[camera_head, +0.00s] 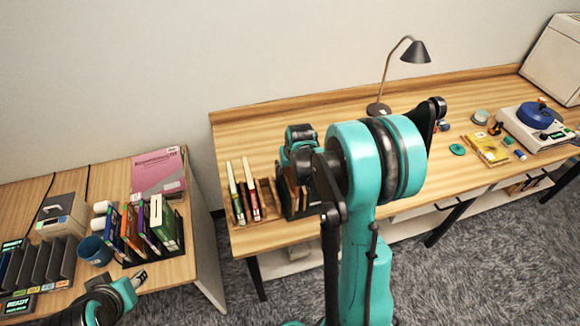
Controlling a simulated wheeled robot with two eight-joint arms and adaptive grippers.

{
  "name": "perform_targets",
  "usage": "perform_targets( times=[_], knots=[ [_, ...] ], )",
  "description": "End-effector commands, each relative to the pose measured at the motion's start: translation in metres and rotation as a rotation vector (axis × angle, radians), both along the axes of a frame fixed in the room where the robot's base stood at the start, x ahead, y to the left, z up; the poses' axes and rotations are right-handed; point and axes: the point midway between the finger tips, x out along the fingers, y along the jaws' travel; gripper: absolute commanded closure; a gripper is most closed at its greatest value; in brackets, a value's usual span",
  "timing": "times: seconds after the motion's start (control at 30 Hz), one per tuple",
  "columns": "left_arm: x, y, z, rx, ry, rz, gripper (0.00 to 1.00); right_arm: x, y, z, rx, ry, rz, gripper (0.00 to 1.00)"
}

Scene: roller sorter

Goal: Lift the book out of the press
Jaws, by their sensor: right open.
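On the middle table, a wooden holder (237,213) has several thin upright books (249,188) in it. Right beside it, a dark holder (286,207) has brown books (296,194) standing in it, partly covered by my right arm. I cannot tell which of these is the press. My right gripper (290,163) is open above the dark holder; its fingertips are mostly hidden by my own arm. My left arm shows at the lower left, with what seems to be its gripper (139,278) in front of the left table's book rack; its jaws are unclear.
The left table has a rack of colourful books (163,219), a pink book (158,172), a blue mug (94,250) and a grey slotted sorter (40,265). A lamp (415,53) stands at the back. A white device (535,128) and small items lie at right. A gap separates the tables.

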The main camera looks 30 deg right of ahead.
Motion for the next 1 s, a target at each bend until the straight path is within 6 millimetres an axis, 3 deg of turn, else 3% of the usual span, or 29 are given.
perform_targets(
  times=[0.07,0.2,1.0],
  knots=[
    [0.0000,0.0000,0.0001,0.000,0.000,0.000,0.60,-0.0001,0.0000,0.0002,0.000,0.000,0.000,0.64],
    [0.0000,0.0000,0.0000,0.000,0.000,0.000,0.60,-0.0001,0.0000,0.0003,0.000,0.000,0.000,1.00],
    [0.0000,0.0000,-0.0003,0.000,0.000,0.000,0.60,-0.0012,-0.0049,0.0035,0.000,0.000,-0.001,1.00]
  ],
)
